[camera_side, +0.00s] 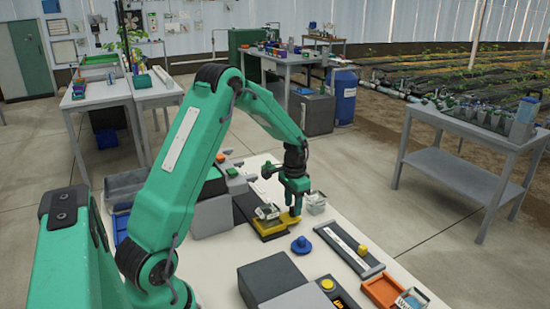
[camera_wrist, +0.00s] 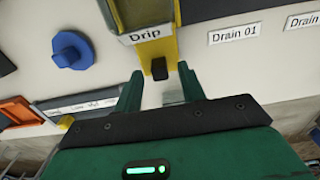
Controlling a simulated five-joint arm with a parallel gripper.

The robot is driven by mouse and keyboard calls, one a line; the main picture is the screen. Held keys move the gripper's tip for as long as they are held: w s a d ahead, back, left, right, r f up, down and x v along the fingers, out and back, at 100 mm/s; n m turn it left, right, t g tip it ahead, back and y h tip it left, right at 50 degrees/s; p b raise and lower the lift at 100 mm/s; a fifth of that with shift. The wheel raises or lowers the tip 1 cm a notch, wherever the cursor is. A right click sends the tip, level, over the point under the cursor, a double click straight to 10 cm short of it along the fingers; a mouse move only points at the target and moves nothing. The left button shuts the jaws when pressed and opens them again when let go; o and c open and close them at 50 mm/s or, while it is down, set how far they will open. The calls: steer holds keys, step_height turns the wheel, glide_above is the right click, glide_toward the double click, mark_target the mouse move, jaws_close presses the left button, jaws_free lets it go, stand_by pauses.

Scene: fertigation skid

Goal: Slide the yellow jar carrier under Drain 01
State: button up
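The yellow jar carrier (camera_side: 263,227) sits low on a dark track on the white bench, with a small clear jar (camera_side: 267,211) on it. In the wrist view the carrier (camera_wrist: 167,48) shows as a yellow frame around a jar labelled "Drip" (camera_wrist: 145,35), with a black knob (camera_wrist: 159,69) at its near end. My gripper (camera_side: 293,212) points down at the carrier's right end. In the wrist view the green fingers of my gripper (camera_wrist: 161,80) stand either side of the knob, with gaps showing. The "Drain 01" label (camera_wrist: 234,33) lies right of the carrier. The drain outlet itself is not clear.
A second Drain label (camera_wrist: 304,19) is further right. A blue knob (camera_side: 301,245) stands on the bench near the carrier. A grey slide with a yellow knob (camera_side: 348,249) and an orange tray (camera_side: 384,290) lie to the right. A small whitish container (camera_side: 315,203) is just beyond my gripper.

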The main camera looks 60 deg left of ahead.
steer(key=shift+f, duration=0.4)
jaws_close()
steer(key=a, duration=1.1)
jaws_free()
steer(key=shift+r, duration=0.1)
